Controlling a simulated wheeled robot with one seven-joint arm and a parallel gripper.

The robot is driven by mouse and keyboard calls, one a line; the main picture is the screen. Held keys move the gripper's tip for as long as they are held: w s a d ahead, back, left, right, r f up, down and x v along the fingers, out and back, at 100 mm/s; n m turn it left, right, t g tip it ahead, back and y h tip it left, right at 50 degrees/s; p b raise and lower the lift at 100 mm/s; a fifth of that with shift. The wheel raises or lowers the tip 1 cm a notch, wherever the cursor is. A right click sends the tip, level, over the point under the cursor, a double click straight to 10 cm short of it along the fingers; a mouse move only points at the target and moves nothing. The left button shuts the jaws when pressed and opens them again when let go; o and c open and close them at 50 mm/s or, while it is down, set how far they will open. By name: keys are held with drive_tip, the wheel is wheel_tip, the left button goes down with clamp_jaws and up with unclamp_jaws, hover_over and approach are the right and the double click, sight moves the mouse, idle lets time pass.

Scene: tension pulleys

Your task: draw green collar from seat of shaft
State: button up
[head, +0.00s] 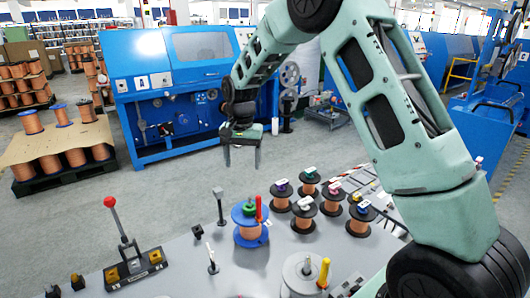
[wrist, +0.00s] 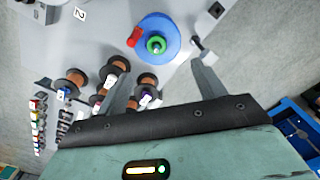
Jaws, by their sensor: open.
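The green collar (head: 249,208) sits on top of a blue-flanged spool (head: 250,236) wound with copper wire. In the wrist view the collar (wrist: 150,43) is a ring around the pale tip of the shaft (wrist: 156,46), over the blue flange (wrist: 168,29). A red upright piece (head: 258,207) stands beside the collar. My gripper (head: 242,163) is open and empty, above and behind the spool in the head view, clear of the collar. In the wrist view its two fingers (wrist: 163,78) are spread wide, with the collar showing beyond the gap between them. The collar's seat is hidden.
Several black-flanged copper spools (head: 332,199) with coloured tops stand right of the blue spool. A grey post (head: 218,206) stands close to its left. A red-knobbed lever (head: 122,233) is at the left. A pale disc with a yellow handle (head: 324,272) is in front.

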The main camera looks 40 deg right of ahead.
sight(249, 198)
drive_tip(key=f+p, duration=0.1)
drive_tip(key=f, duration=0.5)
drive_tip(key=d+f+p, duration=0.1)
drive_tip(key=f+p, duration=0.1)
drive_tip(key=f, duration=0.4)
drive_tip(key=d+f+p, duration=0.1)
drive_tip(key=f, duration=0.4)
drive_tip(key=shift+w+f, duration=0.3)
drive_tip(key=shift+f, duration=0.1)
drive_tip(key=c, duration=1.1)
